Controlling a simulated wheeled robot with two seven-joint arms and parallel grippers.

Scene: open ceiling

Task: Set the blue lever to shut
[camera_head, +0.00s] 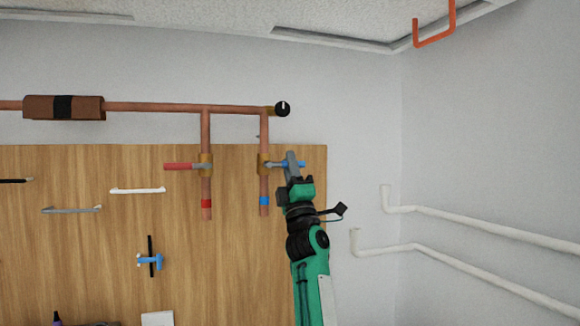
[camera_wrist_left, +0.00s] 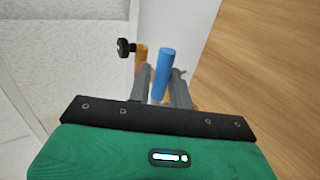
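The blue lever (camera_head: 301,164) sits on a brass valve (camera_head: 263,164) on the right-hand vertical copper pipe, which has a blue band (camera_head: 264,201). The lever points right, across its pipe. My left gripper (camera_head: 290,160) is at the lever and hides part of it. In the left wrist view the blue lever (camera_wrist_left: 163,68) stands between the two grey fingers (camera_wrist_left: 160,87). The fingers are close together, one on each side, and look shut on it. My right gripper is not in view.
A red lever (camera_head: 182,166) on the neighbouring pipe points left. A wooden board (camera_head: 100,240) with handles is behind. White wall pipes (camera_head: 470,228) run at the right.

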